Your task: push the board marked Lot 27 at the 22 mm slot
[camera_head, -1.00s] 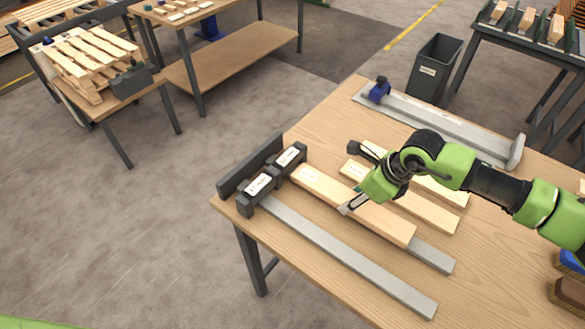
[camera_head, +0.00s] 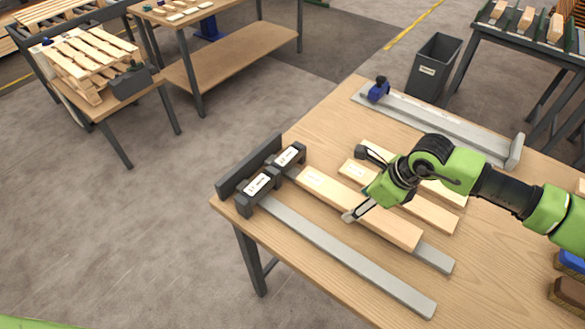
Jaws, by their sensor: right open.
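A pale board (camera_head: 318,185) with a small white label, too small to read, lies on the far metal rail (camera_head: 435,257). Its left end is just short of the far slot of the dark gauge block (camera_head: 271,178), with a small gap. The block has two white labels, whose figures I cannot read surely. My right gripper (camera_head: 357,183) is open, its fingers spread across the board's width. The near fingertip is at the board's near edge; whether it touches is unclear. My left gripper is not in view.
The near rail (camera_head: 345,255) is bare. More pale boards (camera_head: 425,208) lie just behind, partly under my right arm. A long grey fixture with a blue clamp (camera_head: 379,91) stands at the table's back. A dark bin (camera_head: 434,68) stands beyond.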

